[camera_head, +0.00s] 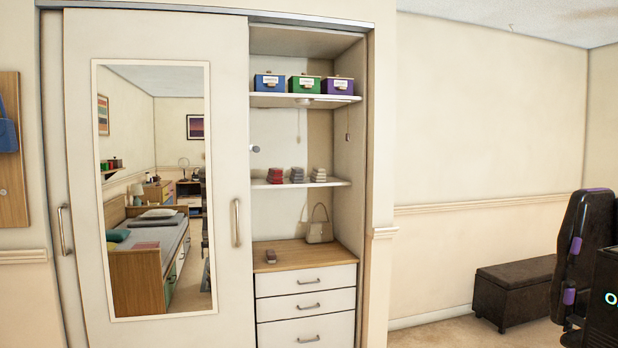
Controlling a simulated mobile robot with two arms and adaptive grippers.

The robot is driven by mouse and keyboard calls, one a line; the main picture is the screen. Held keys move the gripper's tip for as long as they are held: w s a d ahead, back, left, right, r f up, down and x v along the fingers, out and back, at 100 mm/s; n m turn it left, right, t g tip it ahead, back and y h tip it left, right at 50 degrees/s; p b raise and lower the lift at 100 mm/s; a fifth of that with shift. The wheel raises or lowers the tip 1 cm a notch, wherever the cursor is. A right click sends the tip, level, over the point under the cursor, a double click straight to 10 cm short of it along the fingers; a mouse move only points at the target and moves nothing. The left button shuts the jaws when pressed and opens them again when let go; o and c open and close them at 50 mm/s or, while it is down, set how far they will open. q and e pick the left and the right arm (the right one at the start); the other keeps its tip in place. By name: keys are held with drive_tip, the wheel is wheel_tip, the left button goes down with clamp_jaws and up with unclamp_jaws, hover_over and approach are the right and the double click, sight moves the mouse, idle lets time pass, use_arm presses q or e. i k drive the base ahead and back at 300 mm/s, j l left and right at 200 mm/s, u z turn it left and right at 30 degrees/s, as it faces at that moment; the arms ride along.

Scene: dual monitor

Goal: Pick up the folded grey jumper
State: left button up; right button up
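A small grey folded stack (297,175), looking like folded clothing, lies on the middle shelf (335,183) of the open wardrobe section. It sits between a red folded stack (275,176) on its left and a beige folded stack (319,175) on its right. It is too small to tell how many pieces are in it. Neither of my grippers is in view.
A mirrored sliding door (222,180) covers the wardrobe's left side. Blue, green and purple boxes stand on the upper shelf. A handbag (319,233) and a small brownish item (271,257) sit on the drawer unit. A brown ottoman (512,292) and dark chair (585,250) stand right.

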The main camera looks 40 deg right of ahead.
sight(296, 176)
drive_tip(key=i+l, duration=0.15)
drive_tip(key=l, duration=0.25)
drive_tip(key=i+l, duration=0.2)
drive_tip(key=l, duration=0.15)
drive_tip(key=i+l, duration=0.15)
drive_tip(key=l, duration=0.25)
drive_tip(key=i+l, duration=0.15)
drive_tip(key=l, duration=0.2)
drive_tip(key=i+l, duration=0.2)
drive_tip(key=l, duration=0.2)
drive_tip(key=i+l, duration=0.15)
drive_tip(key=l, duration=0.25)
drive_tip(key=i+l, duration=0.15)
drive_tip(key=l, duration=0.2)
drive_tip(key=i+l, duration=0.2)
drive_tip(key=l, duration=0.2)
drive_tip(key=i+l, duration=0.3)
drive_tip(key=l, duration=0.15)
drive_tip(key=i+l, duration=0.3)
drive_tip(key=l, duration=0.15)
drive_tip(key=i+l, duration=0.3)
drive_tip(key=l, duration=0.15)
drive_tip(key=i+l, duration=0.3)
drive_tip(key=l, duration=0.2)
